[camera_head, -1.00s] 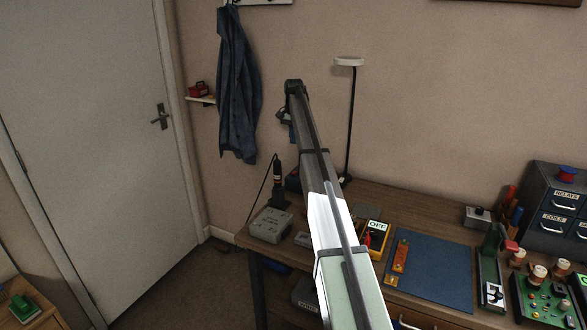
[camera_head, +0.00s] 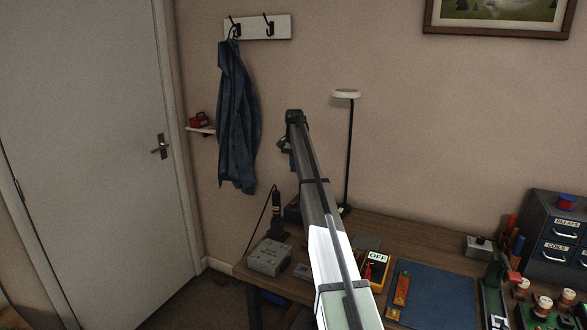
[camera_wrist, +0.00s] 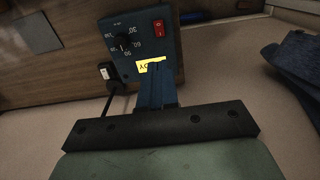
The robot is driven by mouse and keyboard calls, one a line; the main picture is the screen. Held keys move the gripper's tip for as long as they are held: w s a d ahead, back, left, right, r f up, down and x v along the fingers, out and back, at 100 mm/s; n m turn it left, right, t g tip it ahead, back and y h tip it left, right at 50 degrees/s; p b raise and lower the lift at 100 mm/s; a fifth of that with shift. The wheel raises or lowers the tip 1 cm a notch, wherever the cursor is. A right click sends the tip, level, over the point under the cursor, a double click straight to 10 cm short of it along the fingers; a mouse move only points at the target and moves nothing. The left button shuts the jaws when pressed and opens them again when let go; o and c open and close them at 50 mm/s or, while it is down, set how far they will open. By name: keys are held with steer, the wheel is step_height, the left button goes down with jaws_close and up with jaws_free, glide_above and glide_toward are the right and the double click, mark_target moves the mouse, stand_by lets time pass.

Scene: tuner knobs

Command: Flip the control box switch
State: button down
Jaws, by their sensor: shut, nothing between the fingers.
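A dark blue control box with a dial knob (camera_wrist: 124,43) and a red rocker switch (camera_wrist: 159,28) shows at the top of the wrist view. My gripper (camera_wrist: 154,68) is shut and empty; its blue fingertips overlap the box's yellow label in the picture, below the switch. I cannot tell whether they touch the box. In the head view a dark blue box (camera_head: 292,211), probably the same one, stands at the back of the workbench, partly hidden by my arm. My gripper (camera_head: 292,166) hangs from the arm's far end above it, mostly hidden there.
A yellow box (camera_head: 375,270) marked OFF, a grey box (camera_head: 269,257) and a blue mat (camera_head: 432,294) lie on the workbench (camera_head: 400,238). A tall lamp (camera_head: 349,150) stands right of my arm. A coat (camera_head: 238,120) hangs left.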

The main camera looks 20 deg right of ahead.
steer(key=shift+r, duration=0.15)
step_height(320, 180, up, 14)
steer(key=w+d, duration=0.1)
steer(key=shift+w+d, duration=0.15)
steer(key=shift+d, duration=0.05)
stand_by(0.4)
steer(key=shift+f, duration=0.2)
